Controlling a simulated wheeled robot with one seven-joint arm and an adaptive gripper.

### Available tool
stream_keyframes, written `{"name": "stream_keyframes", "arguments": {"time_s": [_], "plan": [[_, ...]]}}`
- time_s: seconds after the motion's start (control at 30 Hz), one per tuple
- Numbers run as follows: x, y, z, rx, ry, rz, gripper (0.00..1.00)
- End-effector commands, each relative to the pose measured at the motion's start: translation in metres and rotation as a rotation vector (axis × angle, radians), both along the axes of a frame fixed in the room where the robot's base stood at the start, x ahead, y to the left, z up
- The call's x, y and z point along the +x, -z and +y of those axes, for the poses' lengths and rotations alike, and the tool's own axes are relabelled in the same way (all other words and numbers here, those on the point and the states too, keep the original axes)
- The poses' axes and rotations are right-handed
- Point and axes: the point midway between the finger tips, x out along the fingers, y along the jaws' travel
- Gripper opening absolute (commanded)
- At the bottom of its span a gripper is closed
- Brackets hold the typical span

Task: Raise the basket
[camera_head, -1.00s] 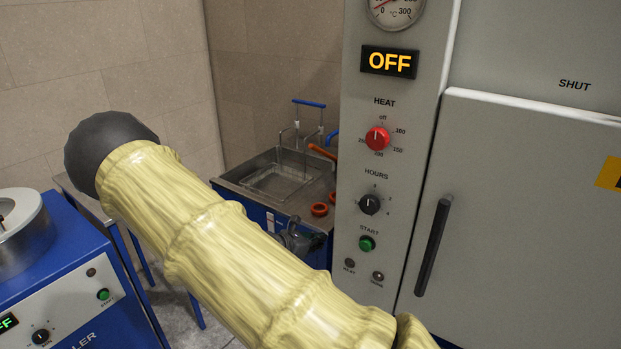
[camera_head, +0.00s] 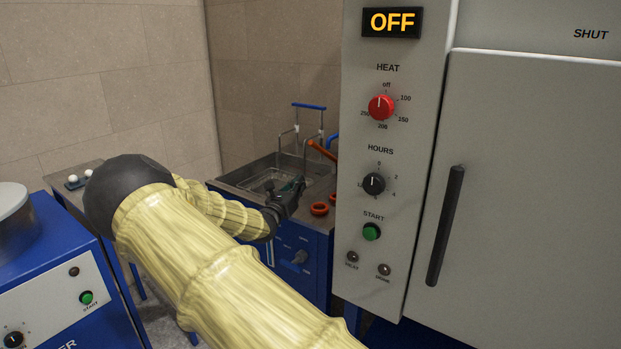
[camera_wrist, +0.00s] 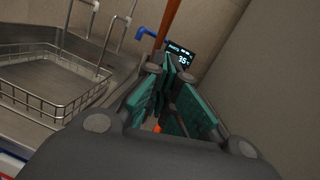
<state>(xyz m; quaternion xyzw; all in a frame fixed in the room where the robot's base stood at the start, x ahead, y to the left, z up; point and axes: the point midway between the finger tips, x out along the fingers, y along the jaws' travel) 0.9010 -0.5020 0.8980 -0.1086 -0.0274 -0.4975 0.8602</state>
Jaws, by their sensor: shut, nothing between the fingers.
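The wire basket (camera_head: 266,184) sits low in the steel tank at the back, partly hidden behind my gripper. Its uprights rise to a blue handle bar (camera_head: 309,105). The wrist view shows the basket (camera_wrist: 58,98) at left, with its uprights running out of the top of the picture. My gripper (camera_head: 291,192) is over the front right of the tank in the head view, below the handle bar and apart from it. In the wrist view my gripper (camera_wrist: 170,72) shows teal pads, shut and empty, to the right of the basket.
The grey oven cabinet (camera_head: 400,190) stands close on the right. Red rings (camera_head: 320,208) lie on the tank's deck. An orange rod (camera_head: 322,151) leans by the uprights. A small display (camera_wrist: 181,56) is beyond the fingertips. A blue machine (camera_head: 60,270) stands at left.

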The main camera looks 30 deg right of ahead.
Motion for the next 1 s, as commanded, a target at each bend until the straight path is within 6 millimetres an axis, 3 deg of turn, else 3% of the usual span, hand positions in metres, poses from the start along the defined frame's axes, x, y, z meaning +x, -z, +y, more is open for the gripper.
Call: {"name": "stream_keyframes", "arguments": {"time_s": [0.67,1.0], "plan": [[0.045,-0.014,-0.081,0.003,0.003,-0.001,0.0],[0.06,-0.043,-0.097,0.002,0.002,0.0,0.0]]}}
